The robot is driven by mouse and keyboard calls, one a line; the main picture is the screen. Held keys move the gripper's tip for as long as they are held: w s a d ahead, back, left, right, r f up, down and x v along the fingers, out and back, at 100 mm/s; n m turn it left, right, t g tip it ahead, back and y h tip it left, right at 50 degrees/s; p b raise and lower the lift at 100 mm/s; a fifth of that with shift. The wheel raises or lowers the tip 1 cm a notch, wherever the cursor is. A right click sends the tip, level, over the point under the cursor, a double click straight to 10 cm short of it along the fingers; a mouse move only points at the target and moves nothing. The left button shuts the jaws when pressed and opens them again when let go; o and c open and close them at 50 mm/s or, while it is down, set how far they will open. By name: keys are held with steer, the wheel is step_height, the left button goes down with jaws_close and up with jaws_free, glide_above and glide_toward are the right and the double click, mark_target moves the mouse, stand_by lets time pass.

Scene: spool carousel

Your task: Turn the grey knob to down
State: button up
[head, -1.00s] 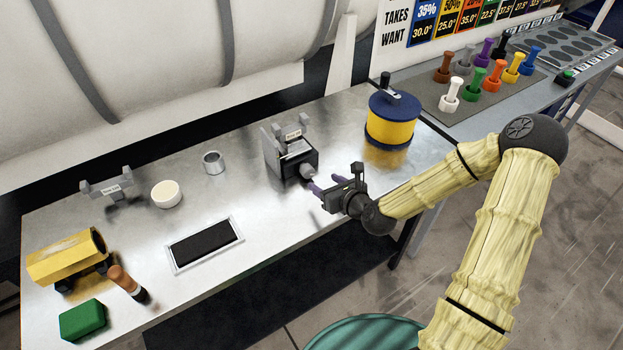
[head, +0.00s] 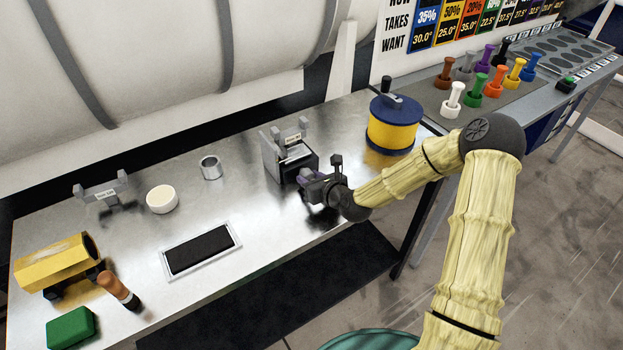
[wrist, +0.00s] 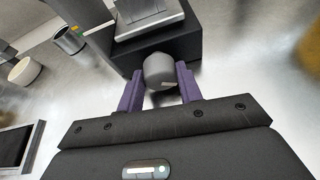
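The grey knob (wrist: 160,70) sticks out of the front of a dark box (wrist: 185,48) on the metal bench. It has a pale mark low on its face, towards the right. My gripper (wrist: 158,88) has its two purple fingers on either side of the knob. A gap shows beside the left finger, and the right finger is very close to the knob; I cannot tell whether it touches. In the head view my gripper (head: 308,188) is in front of the dark box (head: 290,160) and hides the knob.
A yellow and blue spool (head: 392,126) stands right of the box. A metal cup (head: 210,168), a white round tub (head: 162,199) and a dark framed pad (head: 201,250) lie to the left. A yellow roll (head: 57,262), a brown-handled tool (head: 118,290) and a green block (head: 70,328) are at the far left.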

steer(key=c, duration=0.3)
steer(key=shift+c, duration=0.2)
steer(key=n+b, duration=0.1)
steer(key=n+t+h+b, duration=0.1)
steer(key=shift+a+f+n, duration=0.1)
steer(key=shift+f+n, duration=0.05)
steer(key=shift+n, duration=0.15)
steer(key=shift+n+h, duration=0.3)
steer(key=o, duration=1)
steer(key=shift+s+r, duration=0.1)
steer(key=shift+r, duration=0.15)
